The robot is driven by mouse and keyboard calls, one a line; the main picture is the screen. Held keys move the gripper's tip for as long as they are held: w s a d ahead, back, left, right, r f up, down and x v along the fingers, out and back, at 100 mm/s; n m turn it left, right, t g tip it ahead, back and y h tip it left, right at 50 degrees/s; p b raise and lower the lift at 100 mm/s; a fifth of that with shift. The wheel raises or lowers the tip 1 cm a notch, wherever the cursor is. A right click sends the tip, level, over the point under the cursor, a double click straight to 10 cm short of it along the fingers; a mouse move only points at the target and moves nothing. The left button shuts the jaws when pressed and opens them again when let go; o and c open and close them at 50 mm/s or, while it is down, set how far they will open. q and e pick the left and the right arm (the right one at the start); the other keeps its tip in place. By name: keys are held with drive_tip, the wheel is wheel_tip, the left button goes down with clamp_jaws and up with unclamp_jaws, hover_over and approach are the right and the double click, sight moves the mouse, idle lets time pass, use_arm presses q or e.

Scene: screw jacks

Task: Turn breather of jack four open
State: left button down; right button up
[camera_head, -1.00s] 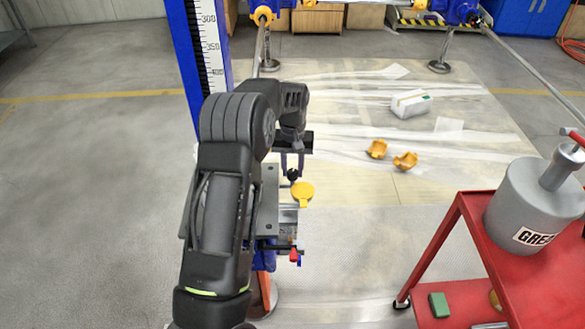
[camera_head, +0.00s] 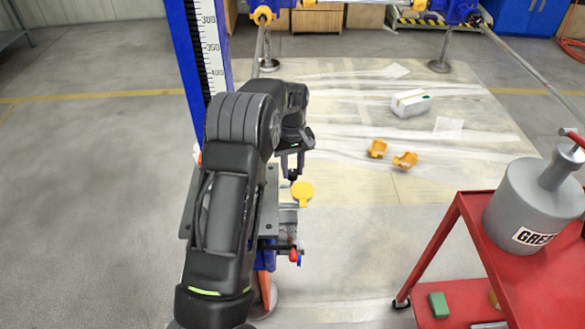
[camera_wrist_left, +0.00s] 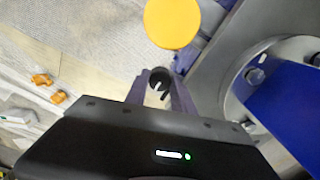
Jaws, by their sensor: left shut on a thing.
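My left gripper (camera_head: 292,173) reaches down over the jack from the left in the head view. Its fingers are shut on a small black breather, which shows between the fingertips in the left wrist view (camera_wrist_left: 160,80). A pale line marks the breather's top. A round yellow cap (camera_head: 302,192) sits close beside it; it also shows in the left wrist view (camera_wrist_left: 172,22). The grey jack body (camera_head: 271,205) is partly hidden behind my left arm. I cannot tell from these frames how far the breather is turned. My right gripper is not in view.
A blue post with a scale (camera_head: 207,60) rises behind my arm. A red cart (camera_head: 520,275) with a grey grease container (camera_head: 535,205) stands at the right. Two orange pieces (camera_head: 405,160) and a white box (camera_head: 410,103) lie on the sheeted floor.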

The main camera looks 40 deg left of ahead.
sight(292, 172)
use_arm(q)
drive_tip(key=c, duration=1.3)
unclamp_jaws()
drive_tip(key=shift+c, duration=0.2)
wheel_tip(292, 172, up, 8)
drive_tip(key=shift+f, duration=0.1)
